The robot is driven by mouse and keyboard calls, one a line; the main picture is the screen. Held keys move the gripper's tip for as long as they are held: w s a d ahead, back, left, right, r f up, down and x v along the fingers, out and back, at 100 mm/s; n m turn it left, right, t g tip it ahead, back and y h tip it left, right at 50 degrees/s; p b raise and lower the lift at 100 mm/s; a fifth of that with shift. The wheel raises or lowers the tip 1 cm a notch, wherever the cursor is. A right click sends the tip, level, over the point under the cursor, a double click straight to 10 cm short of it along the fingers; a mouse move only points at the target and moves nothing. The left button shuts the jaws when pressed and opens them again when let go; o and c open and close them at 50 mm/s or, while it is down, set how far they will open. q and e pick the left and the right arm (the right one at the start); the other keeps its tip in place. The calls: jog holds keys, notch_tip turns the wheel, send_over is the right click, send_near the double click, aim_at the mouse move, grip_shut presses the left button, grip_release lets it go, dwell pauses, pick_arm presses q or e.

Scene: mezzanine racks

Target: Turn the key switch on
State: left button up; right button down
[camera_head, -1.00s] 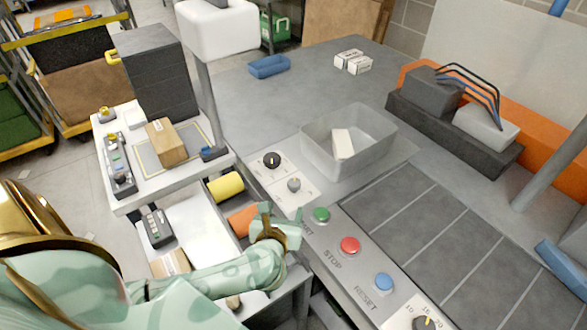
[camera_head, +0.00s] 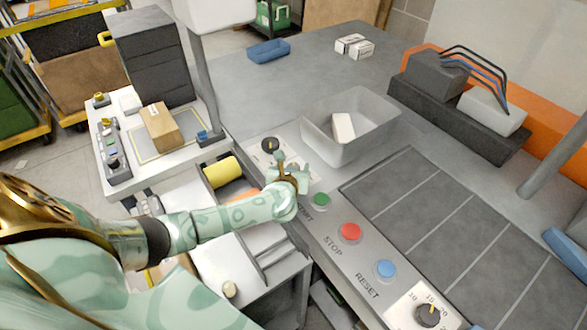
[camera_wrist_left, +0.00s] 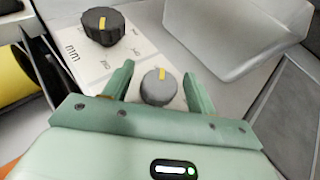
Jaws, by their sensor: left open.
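My left gripper (camera_wrist_left: 157,73) is open, with one finger on each side of the switch. I cannot tell whether either finger touches it. In the head view my left gripper (camera_head: 291,168) is over the switch's place on the panel and hides it. My right gripper is not in view.
A black knob (camera_head: 270,144) stands just beyond the gripper; it also shows in the wrist view (camera_wrist_left: 102,26). A translucent bin (camera_head: 372,145) is close on the right. Green (camera_head: 321,200), red (camera_head: 349,232) and blue (camera_head: 386,269) buttons line the panel toward the front.

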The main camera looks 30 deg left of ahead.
pick_arm(q)
jog(key=c, duration=1)
